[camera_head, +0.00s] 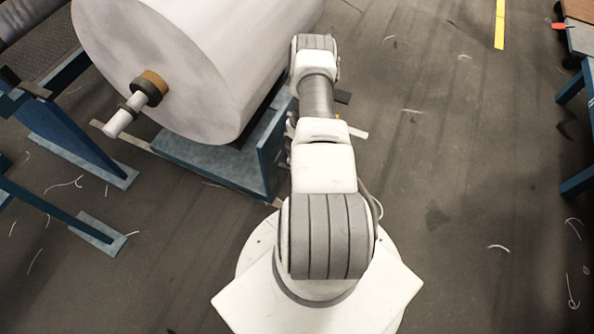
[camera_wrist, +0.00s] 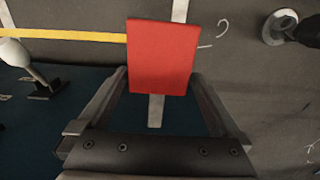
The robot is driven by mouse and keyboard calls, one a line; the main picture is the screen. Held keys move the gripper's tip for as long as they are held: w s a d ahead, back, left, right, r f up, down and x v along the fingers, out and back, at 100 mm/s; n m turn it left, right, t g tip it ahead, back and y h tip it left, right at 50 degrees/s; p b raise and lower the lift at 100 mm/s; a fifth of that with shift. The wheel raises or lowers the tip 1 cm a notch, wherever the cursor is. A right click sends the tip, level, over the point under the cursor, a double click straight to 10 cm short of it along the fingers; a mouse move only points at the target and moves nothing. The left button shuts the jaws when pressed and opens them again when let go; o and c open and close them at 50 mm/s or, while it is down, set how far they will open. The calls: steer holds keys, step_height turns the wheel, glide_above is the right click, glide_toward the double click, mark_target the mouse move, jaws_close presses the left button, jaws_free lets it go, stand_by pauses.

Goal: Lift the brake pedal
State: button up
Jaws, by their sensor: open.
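The brake pedal, seen as a flat red plate (camera_wrist: 162,55), is in the upper middle of the wrist view. A narrow grey bar (camera_wrist: 156,110) shows just below it. My gripper (camera_wrist: 161,78) is open, with one finger on each side of the plate's lower part. In the head view my arm hides the pedal and the gripper's fingers.
A large white roll (camera_head: 195,65) rests on a blue frame (camera_head: 215,160) left of my arm. Blue legs with flat feet (camera_head: 98,232) stand at the left. A bench (camera_head: 578,35) stands at the right edge. The floor (camera_head: 450,180) right of my arm is open, with thread scraps.

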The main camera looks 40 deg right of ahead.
step_height(320, 180, up, 17)
steer(key=p, duration=0.5)
steer(key=shift+w+r, duration=0.1)
steer(key=shift+r, duration=0.05)
